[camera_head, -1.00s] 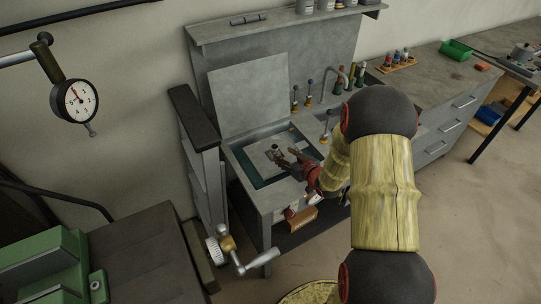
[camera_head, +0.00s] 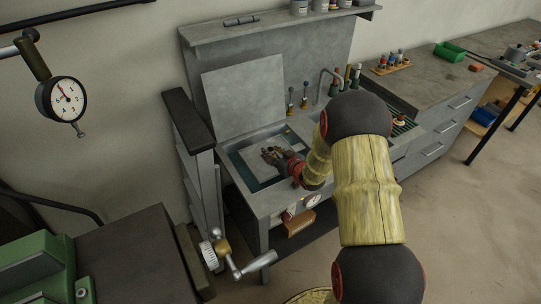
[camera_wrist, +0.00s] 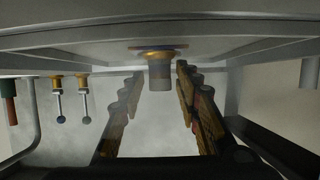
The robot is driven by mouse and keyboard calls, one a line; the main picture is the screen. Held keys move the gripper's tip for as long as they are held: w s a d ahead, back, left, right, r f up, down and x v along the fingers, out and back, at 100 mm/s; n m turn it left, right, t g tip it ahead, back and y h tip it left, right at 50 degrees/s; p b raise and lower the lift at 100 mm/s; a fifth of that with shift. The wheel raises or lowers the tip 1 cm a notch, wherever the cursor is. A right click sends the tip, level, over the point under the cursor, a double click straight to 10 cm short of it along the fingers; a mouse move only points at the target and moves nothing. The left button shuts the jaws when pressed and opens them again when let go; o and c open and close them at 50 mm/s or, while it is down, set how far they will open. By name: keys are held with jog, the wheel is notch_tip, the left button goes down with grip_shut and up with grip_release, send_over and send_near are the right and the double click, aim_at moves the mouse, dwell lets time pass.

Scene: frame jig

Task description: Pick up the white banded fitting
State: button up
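A pale grey fitting (camera_wrist: 159,76) with a gold-coloured collar shows in the wrist view, which looks upside down. It projects from the flat surface at the top of that picture. My gripper (camera_wrist: 161,70) is open, with one finger on each side of the fitting and gaps between. I cannot tell how far the fitting reaches in between the fingertips. In the head view my gripper (camera_head: 270,154) is low over the light plate in the recessed bench top (camera_head: 243,178). The fitting cannot be made out there.
A raised grey panel (camera_head: 245,95) stands behind the recess. Ball-ended rods (camera_wrist: 58,105) and a curved pipe (camera_wrist: 32,135) stand close by. A dial gauge (camera_head: 63,98) hangs at the left.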

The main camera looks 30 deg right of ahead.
grip_shut()
jog(key=shift+r, duration=0.2)
dwell(0.4)
